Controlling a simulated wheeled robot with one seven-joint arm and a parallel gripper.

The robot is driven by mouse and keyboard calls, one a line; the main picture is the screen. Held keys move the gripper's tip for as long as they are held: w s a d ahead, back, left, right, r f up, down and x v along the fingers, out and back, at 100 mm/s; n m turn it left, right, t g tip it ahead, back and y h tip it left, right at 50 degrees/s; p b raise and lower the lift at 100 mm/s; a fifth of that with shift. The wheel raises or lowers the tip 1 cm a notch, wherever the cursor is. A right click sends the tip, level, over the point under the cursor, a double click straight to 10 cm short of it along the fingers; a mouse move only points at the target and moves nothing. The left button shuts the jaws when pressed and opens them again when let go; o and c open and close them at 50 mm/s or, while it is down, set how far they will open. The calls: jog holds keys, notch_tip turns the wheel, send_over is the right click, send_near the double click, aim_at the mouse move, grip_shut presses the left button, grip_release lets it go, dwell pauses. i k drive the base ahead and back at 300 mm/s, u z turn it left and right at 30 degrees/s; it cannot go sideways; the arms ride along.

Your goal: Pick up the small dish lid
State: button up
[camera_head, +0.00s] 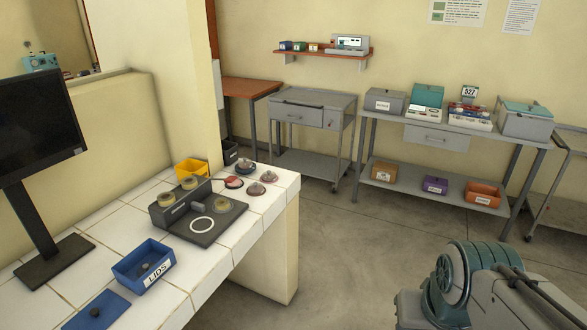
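I cannot tell for sure which thing is the small dish lid. A blue box marked LIDS (128,277) stands open on the white tiled counter at the left, with a small dark piece (146,267) inside it. Round pale dishes (222,205) sit on and by a dark grey stand (190,235) with a white ring (202,226). Clear domed round pieces (257,189) lie near the counter's far end. My arm shows at the lower right, away from the counter; my gripper is out of view.
A monitor (36,125) stands at the counter's left. A yellow bin (191,167) is by the wall end. A grey cart (312,118) and a bench (450,122) with boxes line the back wall. The floor (350,250) between counter and bench is clear.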

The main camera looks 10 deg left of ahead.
aim_at(143, 269)
jog(key=z, duration=0.2)
jog(key=i, duration=0.8)
jog(key=u, duration=0.8)
jog(key=i, duration=0.75)
jog(key=u, duration=0.85)
jog(key=k, duration=0.25)
jog(key=z, duration=0.05)
